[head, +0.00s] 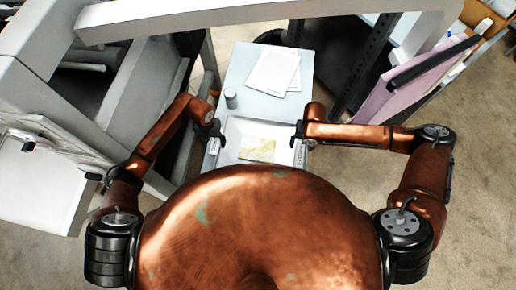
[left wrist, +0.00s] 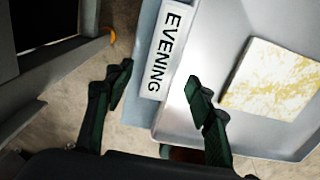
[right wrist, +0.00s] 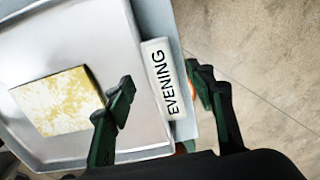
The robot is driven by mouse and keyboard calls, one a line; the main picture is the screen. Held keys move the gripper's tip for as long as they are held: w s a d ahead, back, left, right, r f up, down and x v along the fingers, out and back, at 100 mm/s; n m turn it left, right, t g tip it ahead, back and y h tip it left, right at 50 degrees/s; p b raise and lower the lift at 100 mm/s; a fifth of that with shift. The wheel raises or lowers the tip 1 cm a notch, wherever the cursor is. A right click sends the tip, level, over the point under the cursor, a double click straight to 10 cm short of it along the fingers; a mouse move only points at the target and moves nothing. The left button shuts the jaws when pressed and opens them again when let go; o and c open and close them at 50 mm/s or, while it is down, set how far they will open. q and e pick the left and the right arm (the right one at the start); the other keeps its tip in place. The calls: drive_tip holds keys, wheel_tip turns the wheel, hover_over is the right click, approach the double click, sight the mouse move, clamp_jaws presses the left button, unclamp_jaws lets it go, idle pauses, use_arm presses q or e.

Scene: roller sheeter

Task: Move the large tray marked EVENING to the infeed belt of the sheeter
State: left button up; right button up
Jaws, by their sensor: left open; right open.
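The large white tray (head: 232,131) lies at the near end of a pale table, in front of my body. A flat yellow-and-white patterned block (head: 257,149) lies in it. A label reading EVENING shows on the tray's side in the left wrist view (left wrist: 166,48) and on the opposite side in the right wrist view (right wrist: 163,78). My left gripper (head: 211,135) is open at the left side, its fingers on either side of the labelled edge. My right gripper (head: 300,131) is open at the right side, likewise astride the edge. Contact with the tray cannot be told.
The pale table (head: 240,68) holds a grey canister (head: 231,98) and white paper sheets (head: 272,70) beyond the tray. A large grey machine (head: 45,85) stands close on the left. A pink panel (head: 405,92) and shelving are on the right. Bare floor shows at lower right.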

sight(215, 145)
use_arm(q)
drive_tip(key=shift+f, duration=1.55)
use_arm(e)
drive_tip(key=shift+f, duration=1.55)
use_arm(q)
drive_tip(key=shift+c, duration=0.6)
use_arm(e)
drive_tip(key=shift+c, duration=0.6)
use_arm(q)
clamp_jaws()
use_arm(e)
clamp_jaws()
